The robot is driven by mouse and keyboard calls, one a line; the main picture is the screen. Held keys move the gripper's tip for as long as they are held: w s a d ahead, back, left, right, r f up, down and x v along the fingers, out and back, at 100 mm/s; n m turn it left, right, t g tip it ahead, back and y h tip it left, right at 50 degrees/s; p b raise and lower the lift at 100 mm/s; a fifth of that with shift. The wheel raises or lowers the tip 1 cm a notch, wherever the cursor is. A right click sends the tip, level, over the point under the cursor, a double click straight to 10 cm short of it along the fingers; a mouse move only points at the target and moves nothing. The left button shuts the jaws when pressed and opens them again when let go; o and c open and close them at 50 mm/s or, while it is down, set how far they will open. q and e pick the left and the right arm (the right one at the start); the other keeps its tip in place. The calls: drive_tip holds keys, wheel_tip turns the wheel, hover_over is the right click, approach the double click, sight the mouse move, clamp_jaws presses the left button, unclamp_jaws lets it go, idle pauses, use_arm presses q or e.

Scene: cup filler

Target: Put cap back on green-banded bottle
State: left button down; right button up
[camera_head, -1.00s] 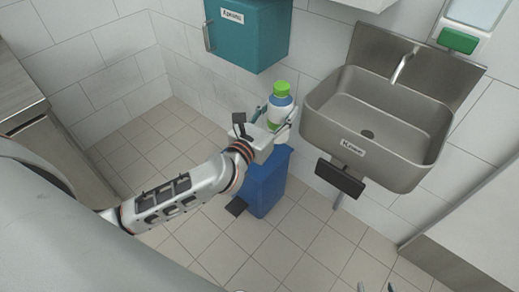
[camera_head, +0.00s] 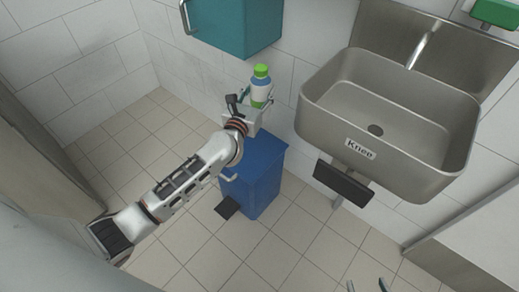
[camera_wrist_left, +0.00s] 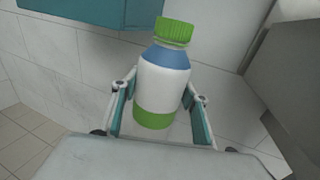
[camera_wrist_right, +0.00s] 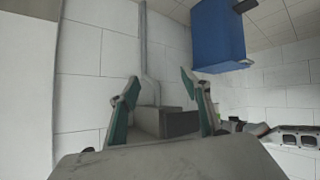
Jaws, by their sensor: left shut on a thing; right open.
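The bottle (camera_head: 261,91) is white with a blue shoulder, and the left wrist view shows a green band (camera_wrist_left: 154,117) around its lower part. A ribbed green cap (camera_wrist_left: 175,30) sits on its top, also visible in the head view (camera_head: 261,71); I cannot tell how tight it is. My left gripper (camera_wrist_left: 158,95) is shut on the bottle's lower body, one finger on each side, and holds it nearly upright, slightly tilted in the wrist view. My right gripper (camera_wrist_right: 160,83) is open and empty; only its fingertips show at the head view's bottom edge (camera_head: 367,286).
A blue pedal bin (camera_head: 262,185) stands on the floor below the bottle. A teal wall cabinet (camera_head: 238,28) hangs above. A steel sink (camera_head: 330,109) with a black knee panel (camera_head: 343,183) is to the right. The tiled floor in front is clear.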

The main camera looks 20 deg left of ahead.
sight(257, 104)
use_arm(q)
wheel_tip(257, 104, down, 3)
drive_tip(key=shift+s+f+b, duration=0.15)
drive_tip(key=shift+f+b, duration=0.05)
drive_tip(key=shift+b, duration=0.6)
wheel_tip(257, 104, down, 12)
drive_tip(key=b, duration=0.8)
use_arm(e)
drive_tip(key=w+a+r+m+t+y, duration=0.1)
drive_tip(key=a+r+m+y, duration=0.1)
drive_tip(key=a, duration=0.6)
drive_tip(key=shift+w+a+r+m, duration=0.25)
drive_tip(key=shift+r+m, duration=0.05)
drive_tip(key=shift+m, duration=0.4)
use_arm(q)
drive_tip(key=shift+f+b, duration=1.8)
drive_tip(key=shift+f, duration=0.45)
use_arm(e)
drive_tip(key=shift+s+a+f+m+t+y, duration=0.15)
drive_tip(key=shift+s+a+m, duration=0.05)
drive_tip(key=shift+a+m, duration=0.45)
drive_tip(key=shift+s+a+f+m+t+y, duration=0.1)
drive_tip(key=shift+s+a+m, duration=0.15)
drive_tip(key=shift+a+m, duration=0.4)
drive_tip(key=shift+s+a+f+m+t+y, duration=0.2)
drive_tip(key=shift+a+m, duration=0.3)
drive_tip(key=shift+m, duration=0.2)
